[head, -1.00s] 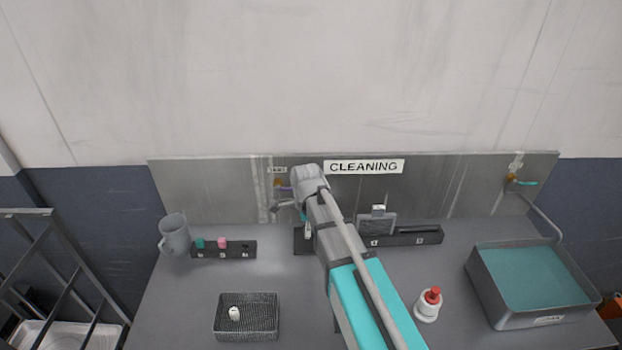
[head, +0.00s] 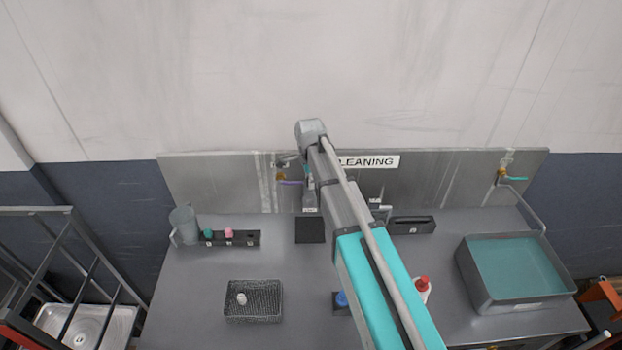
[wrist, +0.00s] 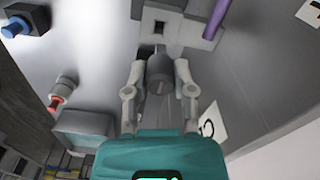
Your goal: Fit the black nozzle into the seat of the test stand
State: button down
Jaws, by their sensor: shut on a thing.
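The black nozzle (wrist: 160,72) shows in the wrist view as a dark grey cylinder between the two fingers. My gripper (wrist: 160,67) is shut on its sides. The test stand, a pale grey block (wrist: 182,20) with a square dark opening, lies just beyond the nozzle at the top of the wrist view. The nozzle looks apart from that opening; the exact gap is hard to tell. In the head view, the stand's dark base (head: 309,231) is on the table near the back panel. My arm hides most of the gripper and the nozzle there.
A purple lever (wrist: 216,18) is right beside the stand. A dark rack (head: 240,240) with teal and pink pieces and a jug (head: 184,226) stand left. A wire basket (head: 253,315) is in front. A red-capped bottle (head: 422,284) and a liquid-filled tub (head: 478,294) are right.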

aim_at(310, 191)
jog(key=shift+f+b, duration=0.35)
jog(key=shift+f, duration=0.05)
jog(key=shift+f+b, duration=1.75)
jog(key=shift+f+b, duration=1.6)
dwell(1.6)
jog(key=shift+c, duration=1.9)
grip_release()
jog(key=shift+r, duration=0.2)
